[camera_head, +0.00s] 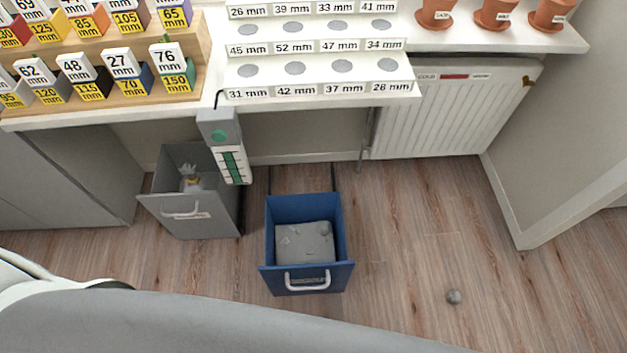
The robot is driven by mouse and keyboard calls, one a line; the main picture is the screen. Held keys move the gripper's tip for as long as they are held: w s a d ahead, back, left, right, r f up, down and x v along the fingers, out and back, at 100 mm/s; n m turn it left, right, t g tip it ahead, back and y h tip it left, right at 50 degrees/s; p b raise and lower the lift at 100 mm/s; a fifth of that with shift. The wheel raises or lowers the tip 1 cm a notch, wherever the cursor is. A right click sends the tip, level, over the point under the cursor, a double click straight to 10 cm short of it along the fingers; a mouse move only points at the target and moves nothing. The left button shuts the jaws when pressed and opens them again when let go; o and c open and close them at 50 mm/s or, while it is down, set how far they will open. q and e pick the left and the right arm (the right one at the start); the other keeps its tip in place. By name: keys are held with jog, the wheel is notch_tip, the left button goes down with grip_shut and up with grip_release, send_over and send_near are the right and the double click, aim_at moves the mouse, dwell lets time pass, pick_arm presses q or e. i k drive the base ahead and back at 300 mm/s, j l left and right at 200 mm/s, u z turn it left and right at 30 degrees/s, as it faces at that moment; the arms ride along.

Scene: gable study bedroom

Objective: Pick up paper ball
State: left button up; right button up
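A small grey crumpled ball (454,297), which looks like the paper ball, lies on the wooden floor at the lower right, to the right of the blue bin. A similar small rounded grey lump (323,228) shows inside the blue bin (341,250), on top of its grey contents (303,245). Neither of my grippers is in view, so I cannot see whether they are open or shut.
A grey bin (213,218) with a tied bag (189,180) stands left of the blue bin. A desk (330,101) with labelled blocks and discs runs along the back. A white radiator (450,105) is at the back right. Floor around the ball is clear.

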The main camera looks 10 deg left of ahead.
aim_at(455, 297)
jog(key=k+l, duration=0.2)
jog(key=k, duration=0.35)
jog(key=k+l, duration=0.2)
jog(key=k, duration=0.35)
jog(key=k+l, duration=0.2)
jog(key=k, duration=0.35)
